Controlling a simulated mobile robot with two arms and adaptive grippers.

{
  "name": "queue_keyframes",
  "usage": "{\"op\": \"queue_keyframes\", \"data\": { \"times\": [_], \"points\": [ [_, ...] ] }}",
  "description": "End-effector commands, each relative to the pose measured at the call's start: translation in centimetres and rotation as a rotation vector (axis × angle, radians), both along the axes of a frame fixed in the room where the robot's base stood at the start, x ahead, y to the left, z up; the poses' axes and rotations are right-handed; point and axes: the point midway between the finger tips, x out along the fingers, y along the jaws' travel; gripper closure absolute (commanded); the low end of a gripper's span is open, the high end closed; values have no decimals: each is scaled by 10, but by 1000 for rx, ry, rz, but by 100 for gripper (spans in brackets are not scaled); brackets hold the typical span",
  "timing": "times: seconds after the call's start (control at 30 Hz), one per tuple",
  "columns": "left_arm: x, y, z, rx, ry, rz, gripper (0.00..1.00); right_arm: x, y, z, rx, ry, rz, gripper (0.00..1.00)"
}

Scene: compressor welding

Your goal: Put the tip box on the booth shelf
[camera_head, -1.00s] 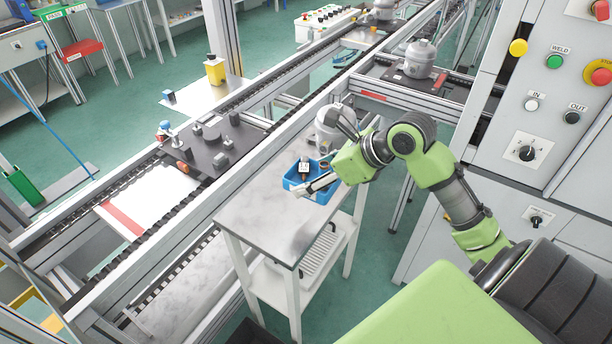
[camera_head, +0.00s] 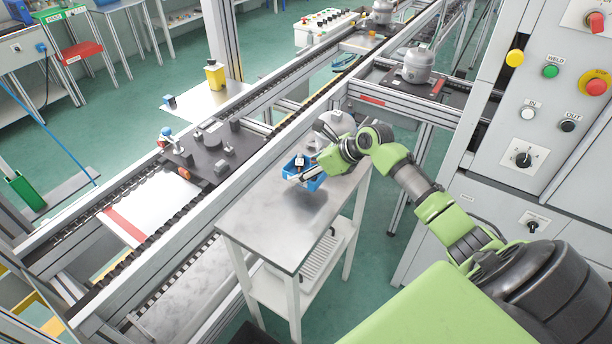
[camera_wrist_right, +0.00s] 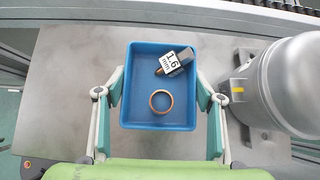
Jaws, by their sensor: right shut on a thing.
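The tip box is a small open blue box (camera_head: 304,180). In the right wrist view the blue box (camera_wrist_right: 137,113) holds a copper-coloured ring (camera_wrist_right: 161,102) and a small metal block (camera_wrist_right: 175,61) labelled 1.6 mm. My right gripper (camera_head: 312,166) has its fingers on opposite sides of the box and is shut on it. The box is above the grey tabletop (camera_head: 262,222), with a dark patch beneath it, and looks slightly raised. I cannot tell which surface is the booth shelf. My left gripper is not in view.
A grey metal vessel (camera_wrist_right: 284,86) stands close to the right of the box. The conveyor (camera_head: 235,165) runs along the table's far side. The grey control cabinet (camera_head: 520,125) with buttons stands at the right. The near part of the tabletop is clear.

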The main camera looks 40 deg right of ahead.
Motion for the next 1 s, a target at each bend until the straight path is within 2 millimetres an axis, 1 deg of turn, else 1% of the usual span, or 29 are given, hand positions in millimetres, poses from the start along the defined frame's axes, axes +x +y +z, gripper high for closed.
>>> {"op": "queue_keyframes", "data": {
  "times": [0.17,0.3,0.4,0.77,0.8,0.83,1.0],
  "points": [
    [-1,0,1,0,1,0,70,8,-4,-10,0,-1,-1,60],
    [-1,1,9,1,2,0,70,7,-4,-30,0,1,-2,60],
    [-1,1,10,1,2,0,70,7,-4,-38,-1,-1,-1,60],
    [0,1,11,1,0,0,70,7,-3,-42,0,-1,-1,60],
    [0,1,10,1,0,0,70,7,-3,-42,-1,0,-1,28],
    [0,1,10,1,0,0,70,7,-3,-42,-1,0,-1,21],
    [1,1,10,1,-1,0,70,7,-4,-42,-1,-1,0,21]
  ]
}}
